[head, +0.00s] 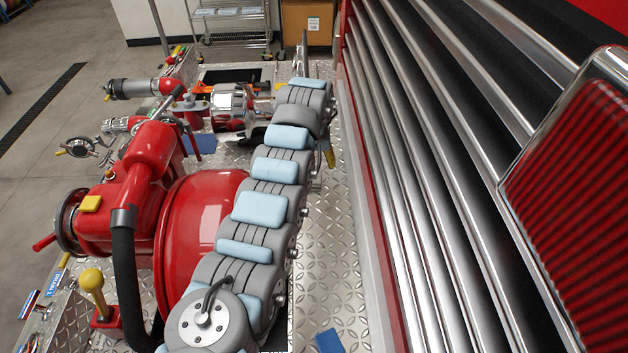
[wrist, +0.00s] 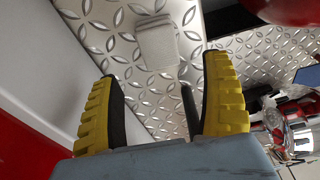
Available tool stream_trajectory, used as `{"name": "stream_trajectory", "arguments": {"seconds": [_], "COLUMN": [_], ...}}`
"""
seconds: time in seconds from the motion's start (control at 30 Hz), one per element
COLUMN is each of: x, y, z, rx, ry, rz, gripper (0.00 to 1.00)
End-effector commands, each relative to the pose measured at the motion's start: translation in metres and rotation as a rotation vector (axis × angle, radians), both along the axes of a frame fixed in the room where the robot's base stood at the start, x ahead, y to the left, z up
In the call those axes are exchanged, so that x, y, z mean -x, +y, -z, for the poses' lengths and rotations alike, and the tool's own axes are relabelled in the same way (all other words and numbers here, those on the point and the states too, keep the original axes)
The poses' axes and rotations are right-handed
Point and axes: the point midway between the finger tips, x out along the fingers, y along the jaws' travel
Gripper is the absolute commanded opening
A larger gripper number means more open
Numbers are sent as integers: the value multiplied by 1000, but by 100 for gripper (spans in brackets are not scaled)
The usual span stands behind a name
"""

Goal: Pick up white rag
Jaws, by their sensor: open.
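The white rag (wrist: 157,45) looks like a small, pale, folded cloth lying on the diamond-plate deck in the wrist view. My gripper (wrist: 162,70) is open, with its two yellow ridged fingers spread to the left and right below the rag in the picture. Nothing is held between the fingers, and the rag appears beyond the fingertips. In the head view my arm covers the middle of the deck, and a yellow finger (head: 330,157) shows beside it. I cannot make out the white rag there.
The diamond-plate deck (head: 335,235) runs beside a wall of chrome slats (head: 420,190). Red pump machinery (head: 200,220) stands left of my arm. A blue cloth-like piece (head: 328,341) lies at the near edge. A dark upright part (wrist: 189,108) shows near the right finger.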

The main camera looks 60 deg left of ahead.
Motion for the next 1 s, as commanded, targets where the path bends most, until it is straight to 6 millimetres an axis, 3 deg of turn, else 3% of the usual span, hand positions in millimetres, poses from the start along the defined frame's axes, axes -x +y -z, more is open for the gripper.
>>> {"name": "stream_trajectory", "arguments": {"seconds": [0.47, 0.8, 1.0], "x": [0, 0, -1], "y": [2, -1, 2], "z": [22, 59, 70], "rx": [2, 2, -1], "ry": [1, 4, 0], "rz": [-1, 2, 1], "gripper": [80, 80, 80]}}
